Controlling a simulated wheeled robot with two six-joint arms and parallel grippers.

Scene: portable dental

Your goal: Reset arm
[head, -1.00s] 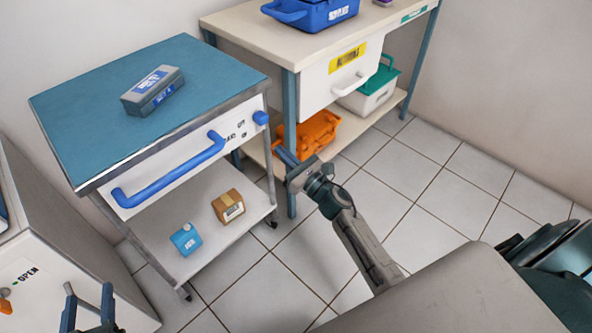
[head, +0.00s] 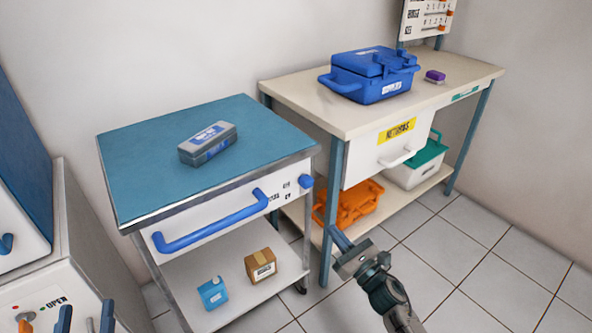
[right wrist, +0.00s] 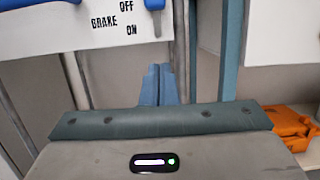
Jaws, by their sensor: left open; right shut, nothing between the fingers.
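My right gripper (head: 340,238) is shut and empty in the head view, in front of the work table's near leg and to the right of the teal-topped cart (head: 135,205). In the right wrist view its fingers (right wrist: 158,84) are together, with nothing between them. Behind them are the cart's white front with brake lettering (right wrist: 112,22) and a blue table leg. My left gripper (head: 85,322) is at the bottom left edge of the head view, its two blue fingers apart and pointing up. It is in front of the white cabinet (head: 75,240) marked OPEN. No object shows between its fingers.
A grey-blue case (head: 208,143) lies on the cart. A blue box (head: 212,292) and a brown box (head: 261,265) stand on its lower shelf. The work table (head: 300,100) holds a blue case (head: 372,75); an orange case (head: 352,203) is below. Floor at right is clear.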

